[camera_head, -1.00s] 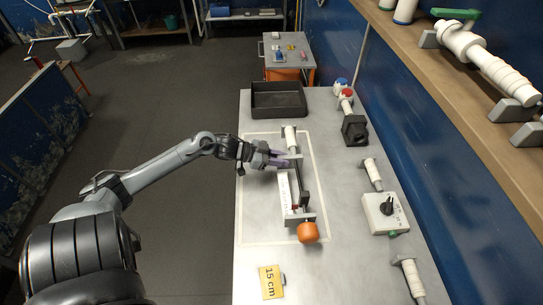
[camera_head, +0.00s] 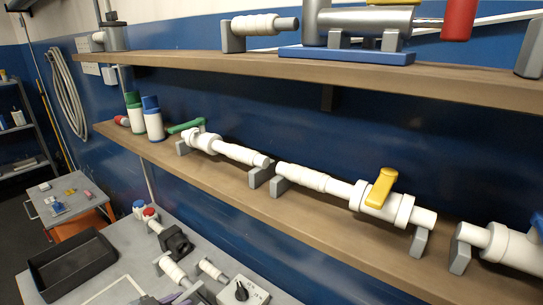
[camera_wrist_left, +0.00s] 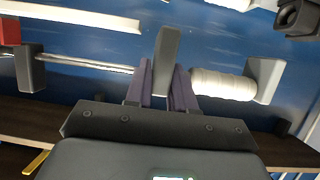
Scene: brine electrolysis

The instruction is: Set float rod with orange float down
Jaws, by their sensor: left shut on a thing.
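In the left wrist view my left gripper (camera_wrist_left: 164,80) is shut, its two purple fingers on either side of a grey upright piece of the float rod (camera_wrist_left: 165,52). The thin rod runs off to the left of the fingers. A white ribbed handle lies to the right, in line with it, beside a grey block (camera_wrist_left: 265,80). In the head view only the handle end of the float rod (camera_head: 172,270) seems to show at the bottom edge, with a bit of purple finger below it. The orange float cannot be made out. My right gripper is out of view.
A black tray (camera_head: 72,265) stands on the table at the lower left. A black block with a knob (camera_head: 178,243) and a white switch box (camera_head: 243,292) are near the rod. Wooden shelves along the blue wall hold white pipe parts and a yellow valve handle (camera_head: 381,188).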

